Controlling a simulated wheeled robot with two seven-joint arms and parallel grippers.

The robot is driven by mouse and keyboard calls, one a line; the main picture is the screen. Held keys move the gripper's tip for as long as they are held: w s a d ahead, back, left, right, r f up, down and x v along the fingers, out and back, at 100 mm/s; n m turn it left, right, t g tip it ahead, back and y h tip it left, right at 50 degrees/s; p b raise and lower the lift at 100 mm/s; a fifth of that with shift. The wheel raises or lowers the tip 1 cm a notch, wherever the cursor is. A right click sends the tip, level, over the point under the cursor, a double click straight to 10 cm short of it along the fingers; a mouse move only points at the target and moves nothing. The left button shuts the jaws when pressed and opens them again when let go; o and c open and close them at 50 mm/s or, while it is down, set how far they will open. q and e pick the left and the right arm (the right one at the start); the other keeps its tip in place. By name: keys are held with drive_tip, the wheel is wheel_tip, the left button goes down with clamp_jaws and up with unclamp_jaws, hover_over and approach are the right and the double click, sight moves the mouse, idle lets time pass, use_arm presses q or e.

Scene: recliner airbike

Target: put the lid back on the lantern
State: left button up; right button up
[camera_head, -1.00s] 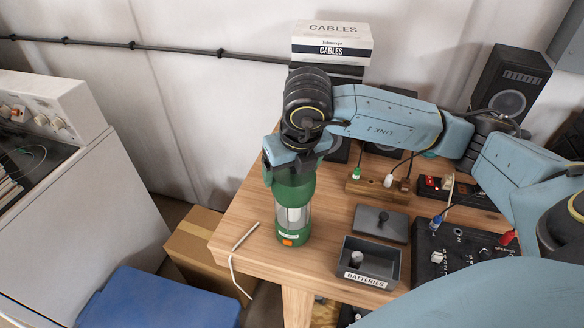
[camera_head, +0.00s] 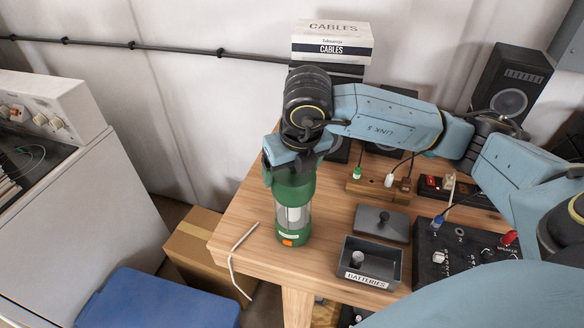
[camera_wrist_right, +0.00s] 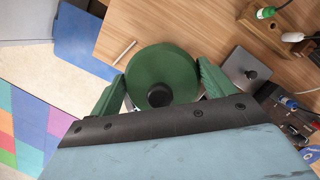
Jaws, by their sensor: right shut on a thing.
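The green lantern (camera_head: 292,226) stands upright near the left end of the wooden table, with a clear middle and an orange button on its base. Its green lid (camera_head: 294,186) sits at the top of the lantern; it also shows from above as a round green disc with a dark knob in the right wrist view (camera_wrist_right: 162,75). My right gripper (camera_head: 291,172) is above the lantern, its green-looking fingers shut on the lid from both sides. The seam between lid and lantern is too small to judge. My left gripper is not in view.
An open grey batteries box (camera_head: 391,268) and a grey cover with a knob (camera_head: 383,222) lie right of the lantern. A black switch panel (camera_head: 459,262) and plugs stand further right. A white cable (camera_head: 236,262) hangs over the left table edge.

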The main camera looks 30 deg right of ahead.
drive_tip(key=shift+b, duration=0.3)
idle(0.6)
drive_tip(key=o, duration=0.9)
drive_tip(key=shift+r+p, duration=1.95)
drive_tip(key=shift+r, duration=1.55)
clamp_jaws()
